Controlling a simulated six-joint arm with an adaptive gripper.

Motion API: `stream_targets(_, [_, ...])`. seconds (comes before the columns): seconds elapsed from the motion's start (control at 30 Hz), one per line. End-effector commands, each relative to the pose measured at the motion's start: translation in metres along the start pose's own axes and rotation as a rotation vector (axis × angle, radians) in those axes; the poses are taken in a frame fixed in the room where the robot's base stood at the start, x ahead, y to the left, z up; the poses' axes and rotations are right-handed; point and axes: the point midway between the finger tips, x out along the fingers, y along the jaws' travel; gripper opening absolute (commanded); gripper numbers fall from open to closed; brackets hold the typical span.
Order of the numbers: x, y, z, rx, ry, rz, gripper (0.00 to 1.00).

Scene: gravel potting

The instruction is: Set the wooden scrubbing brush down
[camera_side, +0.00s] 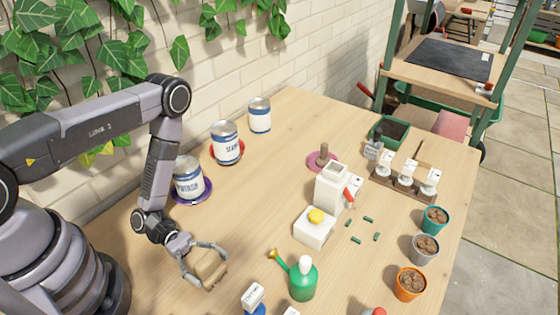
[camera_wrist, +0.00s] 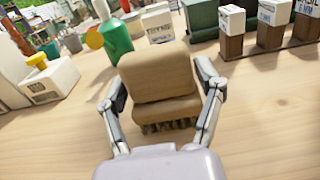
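The wooden scrubbing brush (camera_side: 209,270) is a tan block at the front left of the wooden table in the side view. In the wrist view the brush (camera_wrist: 160,82) sits between my fingers, with dark bristles along its lower edge. My gripper (camera_side: 203,264) has one finger on each side of the brush, and both fingertips appear to press its sides. The gripper (camera_wrist: 162,82) shows the same in the wrist view. The brush is at or just above the table top; I cannot tell whether it touches. Its far side is hidden.
A green watering can (camera_side: 302,280) stands right of the brush, with a white box with a yellow knob (camera_side: 315,227) behind it. Bare table (camera_side: 250,215) lies behind the brush.

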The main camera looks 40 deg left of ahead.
Motion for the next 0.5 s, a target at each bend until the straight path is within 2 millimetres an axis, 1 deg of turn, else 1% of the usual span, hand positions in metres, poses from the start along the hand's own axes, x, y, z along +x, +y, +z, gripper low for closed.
stream_targets(0.03, [0.0,0.0,0.0001,0.0,0.0,0.0,0.79])
stream_targets(0.1, [0.0,0.0001,0.0002,0.0,0.0,0.0,0.86])
stream_targets(0.43, [0.0,0.0002,0.0023,0.0,0.0,0.0,0.86])
stream_targets(0.5, [-0.0036,0.001,0.003,0.001,0.0,0.003,0.86])
